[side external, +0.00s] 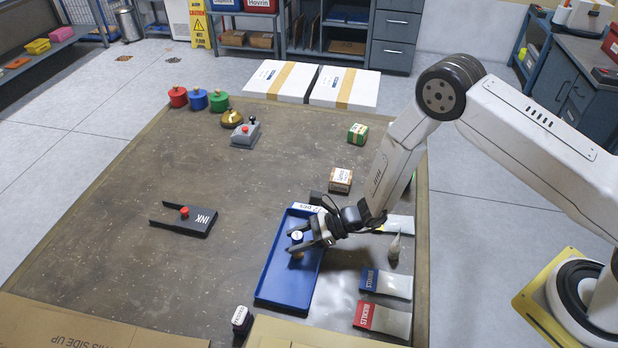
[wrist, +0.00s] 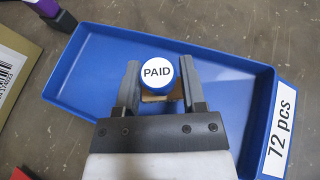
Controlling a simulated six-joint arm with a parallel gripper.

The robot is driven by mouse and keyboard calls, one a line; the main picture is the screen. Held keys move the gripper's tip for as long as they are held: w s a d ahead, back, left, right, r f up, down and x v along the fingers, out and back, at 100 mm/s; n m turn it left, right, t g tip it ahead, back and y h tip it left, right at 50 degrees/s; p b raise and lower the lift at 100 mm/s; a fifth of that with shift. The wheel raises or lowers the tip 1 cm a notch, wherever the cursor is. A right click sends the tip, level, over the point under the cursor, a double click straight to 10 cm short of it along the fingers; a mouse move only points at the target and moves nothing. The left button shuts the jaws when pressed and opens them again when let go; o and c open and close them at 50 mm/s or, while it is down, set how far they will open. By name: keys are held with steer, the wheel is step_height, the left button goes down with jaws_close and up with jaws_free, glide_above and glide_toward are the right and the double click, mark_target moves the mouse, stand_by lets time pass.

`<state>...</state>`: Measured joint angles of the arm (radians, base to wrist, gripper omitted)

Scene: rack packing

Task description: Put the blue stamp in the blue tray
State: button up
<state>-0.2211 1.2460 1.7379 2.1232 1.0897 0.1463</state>
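The blue stamp (side external: 297,237) has a round blue knob with a white PAID label and a wooden base. In the wrist view the stamp (wrist: 157,76) is between my two fingers, over the inside of the tray. The blue tray (side external: 283,288) is long, lies on the table and carries a "72 pcs" label; it also fills much of the wrist view (wrist: 232,100). My gripper (side external: 303,240) is low over the tray's middle, pointing down, one finger on each side of the stamp. Whether the fingers press on the base, and whether the base touches the tray floor, I cannot tell.
The table's middle is clear.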

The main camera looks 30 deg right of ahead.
steer(key=shift+o, duration=1)
steer(key=shift+r, duration=0.15)
steer(key=v, duration=1.2)
